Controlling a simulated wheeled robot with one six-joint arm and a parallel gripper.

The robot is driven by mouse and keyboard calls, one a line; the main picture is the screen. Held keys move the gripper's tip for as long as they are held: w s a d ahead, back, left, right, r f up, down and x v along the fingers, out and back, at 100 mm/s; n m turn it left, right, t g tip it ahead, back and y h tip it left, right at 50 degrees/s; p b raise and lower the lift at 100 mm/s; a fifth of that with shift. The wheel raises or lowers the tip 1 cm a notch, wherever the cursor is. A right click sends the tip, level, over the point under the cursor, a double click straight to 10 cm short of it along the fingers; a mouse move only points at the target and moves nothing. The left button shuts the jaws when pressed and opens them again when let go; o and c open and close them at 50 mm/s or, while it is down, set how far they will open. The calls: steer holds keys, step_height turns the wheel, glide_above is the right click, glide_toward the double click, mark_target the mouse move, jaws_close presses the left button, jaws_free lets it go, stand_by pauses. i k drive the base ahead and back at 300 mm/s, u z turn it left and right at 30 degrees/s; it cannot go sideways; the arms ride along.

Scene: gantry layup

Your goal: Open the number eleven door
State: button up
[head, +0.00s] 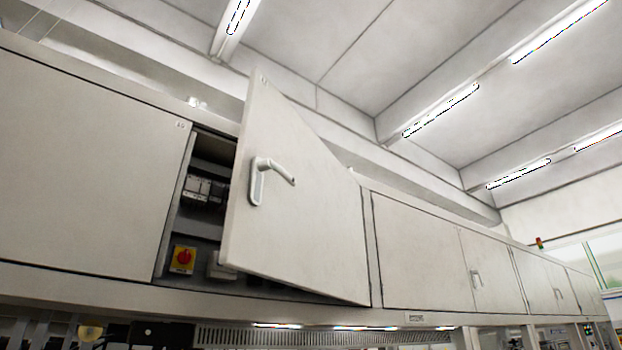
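A pale grey cabinet door (305,195) stands partly open in the head view, hinged on its right side with its left edge swung out. A small label (264,81) at its upper left corner looks like 11, but it is too small to read surely. Its lever handle (268,179) is near the free edge and nothing touches it. Behind the door, the dark compartment (207,155) shows on the left, with electrical parts and a red and yellow rotary switch (183,260). The door hides the rest of the inside. My gripper is not in view.
A shut door panel (85,165) labelled about 10 lies to the left. More shut cabinet doors (420,250) with handles run to the right. A vent grille (320,336) runs below. The space in front of the cabinets looks clear.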

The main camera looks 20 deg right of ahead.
mark_target(308, 235)
steer(key=z, duration=0.35)
steer(key=k, duration=0.85)
steer(key=z, duration=1.1)
steer(key=i, duration=1.35)
steer(key=u, duration=1)
steer(key=i, duration=0.5)
steer(key=u, duration=0.5)
